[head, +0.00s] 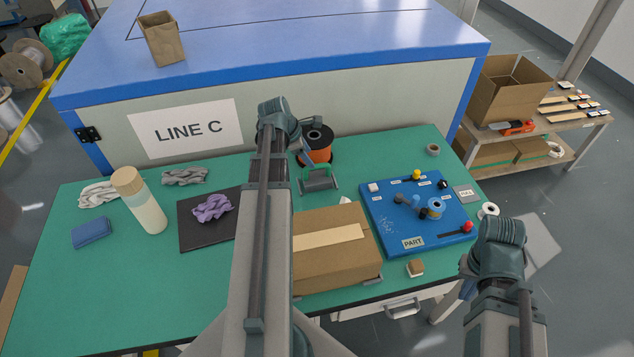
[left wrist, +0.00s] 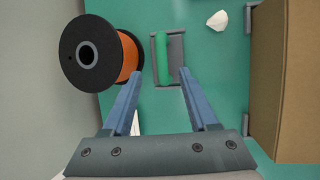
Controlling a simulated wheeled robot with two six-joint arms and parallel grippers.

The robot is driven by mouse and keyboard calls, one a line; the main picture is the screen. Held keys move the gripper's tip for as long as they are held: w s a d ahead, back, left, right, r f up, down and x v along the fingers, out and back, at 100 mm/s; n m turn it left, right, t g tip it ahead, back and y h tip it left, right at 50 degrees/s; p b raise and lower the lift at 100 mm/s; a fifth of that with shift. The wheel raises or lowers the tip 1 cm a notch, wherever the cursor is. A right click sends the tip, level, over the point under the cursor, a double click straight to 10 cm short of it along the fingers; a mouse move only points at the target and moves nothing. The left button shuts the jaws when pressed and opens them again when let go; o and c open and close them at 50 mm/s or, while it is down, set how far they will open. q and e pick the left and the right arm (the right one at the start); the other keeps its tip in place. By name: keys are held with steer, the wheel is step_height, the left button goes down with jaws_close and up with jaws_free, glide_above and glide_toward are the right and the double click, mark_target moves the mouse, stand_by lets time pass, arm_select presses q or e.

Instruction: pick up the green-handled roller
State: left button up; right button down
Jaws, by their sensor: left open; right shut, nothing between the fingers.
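The green-handled roller (left wrist: 161,58) lies on the green bench in the left wrist view. Its green handle lies along the left side of a grey part (left wrist: 177,58). In the head view the roller (head: 318,181) shows between the orange spool and the cardboard box, beside my left arm. My left gripper (left wrist: 160,74) is open, with its two blue-grey fingers apart on either side of the roller's near end. I cannot tell their height above it. No contact shows.
A black-flanged orange spool (left wrist: 88,55) stands close left of the left fingers. A cardboard box (head: 334,266) is to their right. A white lump (left wrist: 217,20) lies beyond. A blue board (head: 388,228) with small parts is right of the box. The machine wall (head: 300,105) borders the bench behind.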

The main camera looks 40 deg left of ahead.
mark_target(317, 174)
arm_select(q)
steer(key=shift+b+x, duration=0.9)
steer(key=shift+x, duration=0.7)
steer(key=b+x, duration=0.5)
steer(key=shift+s+f, duration=0.1)
steer(key=shift+f, duration=0.15)
steer(key=shift+r, duration=0.15)
arm_select(e)
step_height(317, 174, down, 8)
steer(key=shift+r, duration=0.2)
arm_select(q)
steer(key=shift+c, duration=0.2)
jaws_close()
